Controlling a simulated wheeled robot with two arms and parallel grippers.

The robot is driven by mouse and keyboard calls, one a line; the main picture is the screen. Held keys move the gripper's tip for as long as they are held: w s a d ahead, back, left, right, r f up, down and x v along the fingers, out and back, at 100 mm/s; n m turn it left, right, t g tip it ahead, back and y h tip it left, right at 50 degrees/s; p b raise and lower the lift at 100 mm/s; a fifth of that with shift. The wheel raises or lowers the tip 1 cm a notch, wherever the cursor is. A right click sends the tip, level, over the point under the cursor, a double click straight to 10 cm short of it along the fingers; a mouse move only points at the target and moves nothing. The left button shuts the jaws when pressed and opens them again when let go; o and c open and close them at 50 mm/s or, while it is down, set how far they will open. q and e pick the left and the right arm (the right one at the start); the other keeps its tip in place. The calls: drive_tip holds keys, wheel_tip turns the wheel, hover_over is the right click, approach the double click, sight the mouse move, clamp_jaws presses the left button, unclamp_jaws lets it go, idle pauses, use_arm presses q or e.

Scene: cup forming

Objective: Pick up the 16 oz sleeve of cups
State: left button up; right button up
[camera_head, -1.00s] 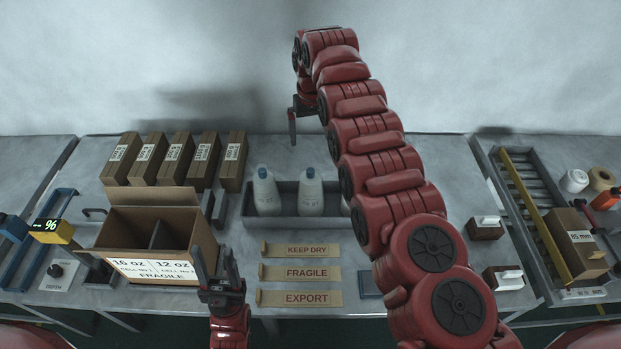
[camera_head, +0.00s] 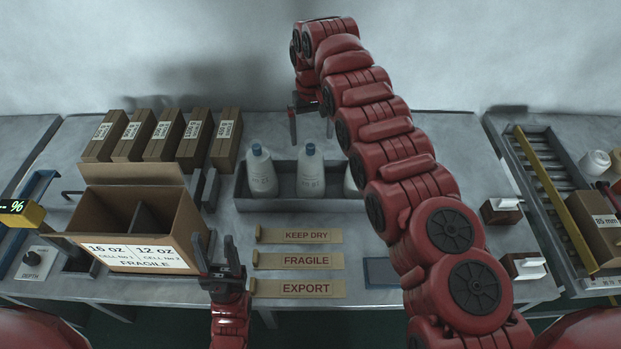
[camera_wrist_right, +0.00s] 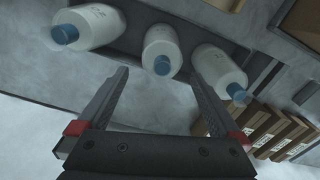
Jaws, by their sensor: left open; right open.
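I cannot pick out any sleeve of cups by sight. An open cardboard carton (camera_head: 184,222) with a divider stands at the left in the head view. Its front label reads 16 oz on the left and 12 oz on the right. My left gripper (camera_head: 214,250) is open and empty, at the carton's right front corner in the picture. My right gripper (camera_head: 310,122) is open, at the back of the table beyond the bottles. In the right wrist view, my right gripper (camera_wrist_right: 158,80) has its open fingers pointing toward the white bottles (camera_wrist_right: 160,48), with nothing between them.
Several narrow brown boxes (camera_head: 163,137) stand in a row at the back left; their small labels are unreadable. Blue-capped bottles (camera_head: 311,172) stand in a grey tray (camera_head: 285,200). Strips reading KEEP DRY, FRAGILE and EXPORT (camera_head: 305,288) lie in front. A roller conveyor (camera_head: 545,190) is at right.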

sight(311, 145)
drive_tip(key=shift+a+f+p, duration=0.1)
drive_tip(key=shift+f+p, duration=0.45)
drive_tip(key=shift+f, duration=0.1)
wheel_tip(311, 145, down, 4)
drive_tip(key=shift+r+p, duration=0.15)
drive_tip(key=shift+p, duration=0.8)
drive_tip(key=shift+a+f, duration=0.1)
drive_tip(key=shift+f, duration=0.15)
clamp_jaws()
drive_tip(key=shift+r, duration=0.1)
